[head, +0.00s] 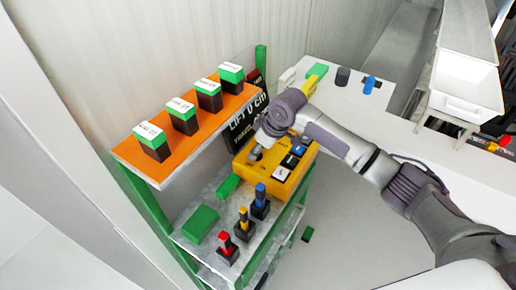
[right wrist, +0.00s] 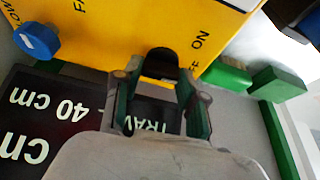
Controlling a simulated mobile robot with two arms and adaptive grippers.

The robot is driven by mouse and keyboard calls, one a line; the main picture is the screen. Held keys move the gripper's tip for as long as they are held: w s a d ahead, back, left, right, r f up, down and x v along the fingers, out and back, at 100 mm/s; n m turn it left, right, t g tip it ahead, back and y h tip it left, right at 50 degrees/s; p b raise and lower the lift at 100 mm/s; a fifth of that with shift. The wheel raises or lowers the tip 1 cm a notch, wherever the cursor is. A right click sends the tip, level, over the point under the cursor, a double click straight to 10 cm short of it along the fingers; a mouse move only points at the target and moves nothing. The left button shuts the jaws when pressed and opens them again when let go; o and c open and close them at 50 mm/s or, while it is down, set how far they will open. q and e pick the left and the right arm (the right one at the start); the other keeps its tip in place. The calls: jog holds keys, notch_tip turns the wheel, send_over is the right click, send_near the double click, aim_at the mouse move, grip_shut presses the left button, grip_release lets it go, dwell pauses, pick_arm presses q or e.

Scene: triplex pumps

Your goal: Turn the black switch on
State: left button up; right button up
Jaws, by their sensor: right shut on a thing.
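A yellow control box (head: 262,174) stands on the grey shelf in the head view, with several small black, blue and white parts on its top. In the right wrist view, its yellow face (right wrist: 115,30) carries dark lettering, including "ON" and partly covered letters beside it. My right gripper (head: 256,152) is at the box's left side. In the right wrist view, its fingers (right wrist: 160,88) are shut on the black switch (right wrist: 160,60), next to the "ON" lettering. The fingers hide part of the switch, so its position is unclear. My left gripper is not in view.
A blue knob (right wrist: 37,40) sits on the box near the gripper. A black sign (head: 240,124) with white text stands behind the box. An orange shelf (head: 128,152) holds several green-and-black blocks. Red, yellow and blue-topped switches (head: 260,205) stand on the lower grey shelf.

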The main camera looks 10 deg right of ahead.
jog(key=shift+n+g, duration=0.4)
jog(key=shift+n, duration=0.8)
jog(key=n+g+y, duration=0.1)
jog(key=n, duration=0.1)
jog(key=shift+w+n, duration=0.15)
jog(key=shift+n, duration=0.15)
jog(key=n+g+b, duration=0.1)
jog(key=n, duration=0.2)
jog(key=shift+f+b, duration=0.1)
jog(key=shift+b, duration=0.25)
jog(key=shift+w+n+g+b, duration=0.1)
jog(key=shift+n+g+b, duration=0.75)
jog(key=shift+n, duration=0.95)
jog(key=o, duration=1.1)
jog(key=shift+o, duration=0.2)
